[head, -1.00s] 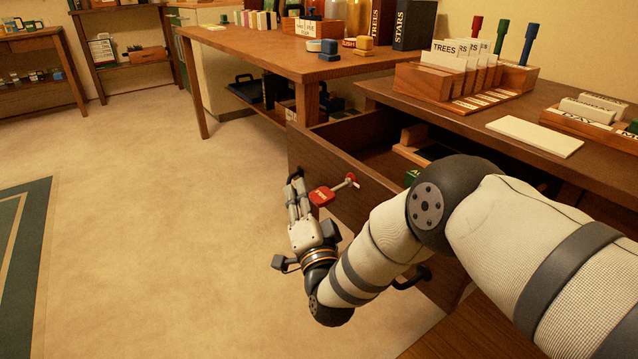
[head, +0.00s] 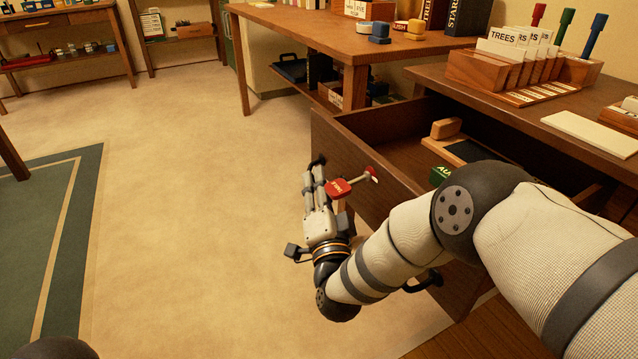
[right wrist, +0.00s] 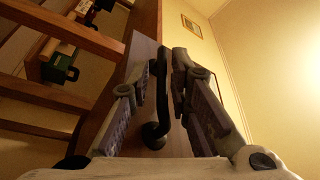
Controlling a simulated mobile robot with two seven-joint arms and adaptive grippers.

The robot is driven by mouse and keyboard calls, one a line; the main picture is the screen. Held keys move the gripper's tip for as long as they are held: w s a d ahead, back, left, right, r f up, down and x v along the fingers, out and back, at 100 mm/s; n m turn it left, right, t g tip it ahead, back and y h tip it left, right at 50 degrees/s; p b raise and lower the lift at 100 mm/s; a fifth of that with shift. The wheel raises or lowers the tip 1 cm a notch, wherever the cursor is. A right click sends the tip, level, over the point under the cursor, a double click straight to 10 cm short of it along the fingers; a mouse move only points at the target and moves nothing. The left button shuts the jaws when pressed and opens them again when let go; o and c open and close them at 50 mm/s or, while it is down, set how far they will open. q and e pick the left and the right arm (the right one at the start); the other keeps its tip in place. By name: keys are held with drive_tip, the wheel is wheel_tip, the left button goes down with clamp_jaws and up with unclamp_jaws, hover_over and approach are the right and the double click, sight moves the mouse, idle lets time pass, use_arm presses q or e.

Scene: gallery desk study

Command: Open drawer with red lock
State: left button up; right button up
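The drawer (head: 345,150) with the red lock stands pulled out from the right desk, its inside showing. The red lock piece (head: 338,188), with unclear white lettering, sits on a short stem on the drawer front. My right gripper (head: 314,180) is at the black handle (head: 318,160) at the left end of that front, beside the red piece. The exact contact is partly hidden. My left gripper is out of view.
A second black handle (head: 424,281) is low on the front, partly behind my right arm. Another desk (head: 310,32) stands behind. Open floor (head: 200,190) lies to the left.

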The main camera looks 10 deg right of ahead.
drive_tip(key=shift+r, duration=0.1)
drive_tip(key=v, duration=1.2)
drive_tip(key=shift+s, duration=0.1)
